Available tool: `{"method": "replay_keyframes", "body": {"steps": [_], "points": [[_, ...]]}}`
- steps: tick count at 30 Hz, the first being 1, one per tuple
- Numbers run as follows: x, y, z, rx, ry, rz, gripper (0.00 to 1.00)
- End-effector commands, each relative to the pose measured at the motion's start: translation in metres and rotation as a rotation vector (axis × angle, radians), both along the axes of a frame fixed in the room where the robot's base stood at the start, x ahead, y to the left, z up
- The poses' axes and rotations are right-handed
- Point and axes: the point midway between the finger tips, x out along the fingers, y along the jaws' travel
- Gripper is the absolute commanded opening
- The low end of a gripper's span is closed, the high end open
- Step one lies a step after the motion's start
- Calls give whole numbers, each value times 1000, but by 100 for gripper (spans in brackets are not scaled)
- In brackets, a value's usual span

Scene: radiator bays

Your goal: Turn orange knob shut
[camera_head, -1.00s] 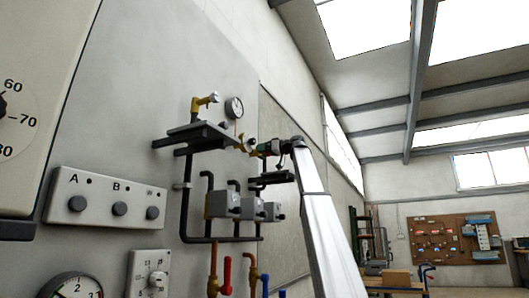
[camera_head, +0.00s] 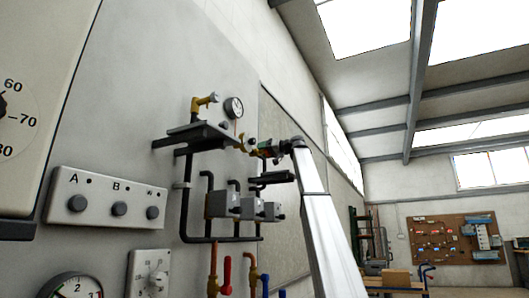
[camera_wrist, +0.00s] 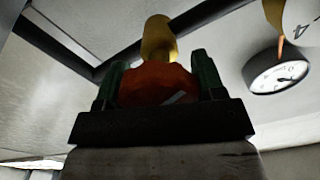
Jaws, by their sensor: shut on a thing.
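The orange knob (camera_wrist: 158,84) fills the middle of the wrist view, with a brass stem (camera_wrist: 158,42) beyond it. A pale slanted mark shows on the knob's face. My gripper (camera_wrist: 159,80) has one dark green finger on each side of the knob and is shut on it. In the head view my gripper (camera_head: 262,148) is at the right end of the dark pipework, next to a brass fitting (camera_head: 243,140). The knob itself is too small and covered to make out clearly there.
A round gauge (camera_head: 234,107) is on the wall above the pipes, and a dial shows at right in the wrist view (camera_wrist: 278,74). Grey boxes (camera_head: 222,204) and a red lever (camera_head: 227,274) are below. A switch panel (camera_head: 105,199) is at left.

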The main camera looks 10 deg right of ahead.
Motion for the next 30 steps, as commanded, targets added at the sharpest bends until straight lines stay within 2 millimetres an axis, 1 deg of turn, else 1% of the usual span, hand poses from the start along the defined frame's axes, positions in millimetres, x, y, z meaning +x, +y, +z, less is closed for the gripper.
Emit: {"method": "replay_keyframes", "body": {"steps": [9,15,21,30], "points": [[0,-1,-1,145,200,1,39],[1,-1,-1,205,282,1,39],[1,-1,-1,238,328,1,39],[1,-1,-1,250,344,1,39]]}}
